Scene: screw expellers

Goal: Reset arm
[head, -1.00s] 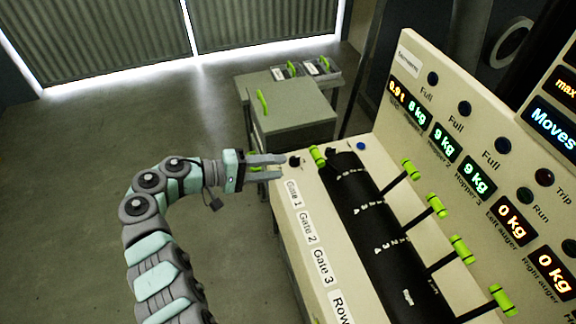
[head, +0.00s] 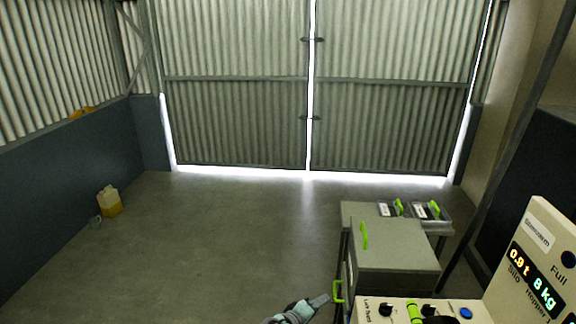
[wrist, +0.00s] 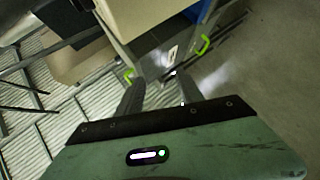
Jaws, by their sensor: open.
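My gripper (head: 320,300) shows at the bottom edge of the head view, beside the left end of the cream control console (head: 485,312). Most of my arm is out of the frame. In the wrist view my gripper (wrist: 158,88) has its two dark fingers apart, with nothing between them. A grey cabinet with green handles (wrist: 165,55) lies beyond the fingers there. I cannot tell its exact distance from the fingertips.
A grey cabinet (head: 395,262) with green handles stands just right of my gripper. Trays (head: 428,213) sit behind it. Open concrete floor (head: 210,240) lies left, before the corrugated doors (head: 240,90).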

